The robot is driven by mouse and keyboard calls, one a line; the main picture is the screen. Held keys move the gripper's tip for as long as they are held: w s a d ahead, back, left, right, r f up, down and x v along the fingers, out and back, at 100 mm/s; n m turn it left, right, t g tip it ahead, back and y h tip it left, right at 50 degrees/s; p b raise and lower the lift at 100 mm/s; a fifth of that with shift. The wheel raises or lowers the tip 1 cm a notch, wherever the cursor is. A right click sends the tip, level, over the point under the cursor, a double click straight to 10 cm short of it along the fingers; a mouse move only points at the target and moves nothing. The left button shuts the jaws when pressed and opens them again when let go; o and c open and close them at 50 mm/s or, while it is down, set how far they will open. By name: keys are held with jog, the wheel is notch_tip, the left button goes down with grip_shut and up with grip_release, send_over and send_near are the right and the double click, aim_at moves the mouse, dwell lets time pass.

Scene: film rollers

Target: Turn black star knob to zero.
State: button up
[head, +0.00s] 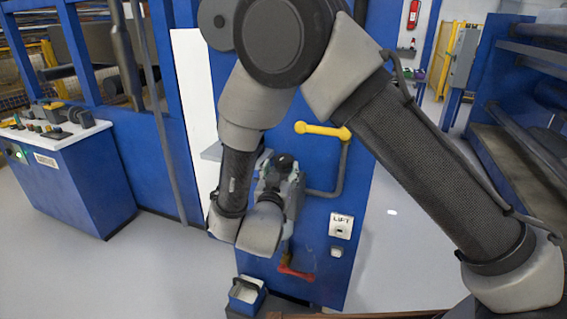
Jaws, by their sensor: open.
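My arm hangs in front of the panel.
A yellow lever (322,130) sits on a grey pipe (327,193) above right of the fitting. Lower are a red handle (296,271), a LIFT box (341,226) and a small blue-and-white bin (246,292). A blue console (75,170) stands left. Floor right of the panel is clear.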

aim_at(283, 166)
jog(key=w, duration=0.5)
jog(key=shift+w+d, duration=0.1)
jog(key=shift+d, duration=0.25)
jog(key=shift+c, duration=0.2)
jog(key=c, duration=0.7)
jog(key=shift+d+n+y, duration=0.1)
jog(key=shift+n+y, duration=0.5)
jog(key=shift+y, duration=0.4)
jog(key=o, duration=0.7)
jog(key=shift+o, duration=0.2)
